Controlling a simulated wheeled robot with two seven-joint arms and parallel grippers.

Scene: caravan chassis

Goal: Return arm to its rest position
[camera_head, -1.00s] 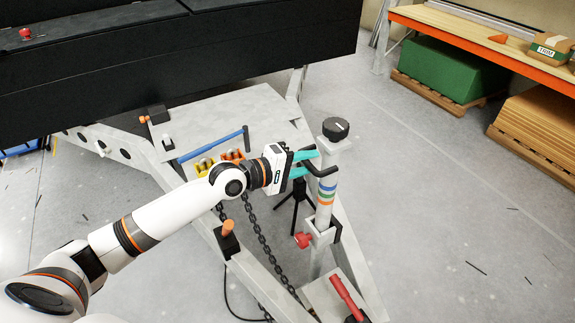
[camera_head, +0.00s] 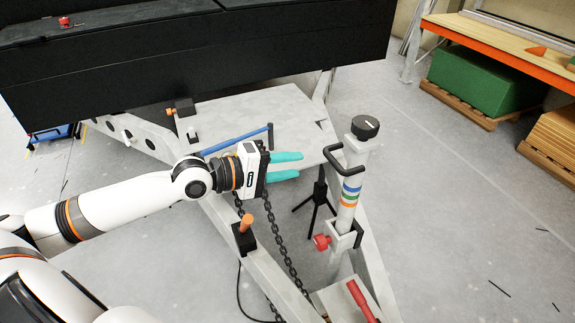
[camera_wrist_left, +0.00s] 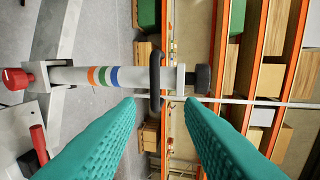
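My left gripper (camera_head: 302,165) shows in the head view with its two teal fingers apart and nothing between them. The grey post (camera_head: 351,190) with coloured bands and a black top knob (camera_head: 365,127) stands to the right of the fingertips. Its black crank handle (camera_head: 343,158) is free of the fingers, with a gap between. In the wrist view the post (camera_wrist_left: 75,76) and handle (camera_wrist_left: 155,75) lie beyond the fingertips. My right gripper is not in view.
The grey chassis frame (camera_head: 270,275) with a hanging chain (camera_head: 277,235) is below my left arm. A blue bar (camera_head: 235,139) lies behind the gripper. The black caravan body (camera_head: 200,60) closes off the back. Open floor (camera_head: 450,220) lies right of the post.

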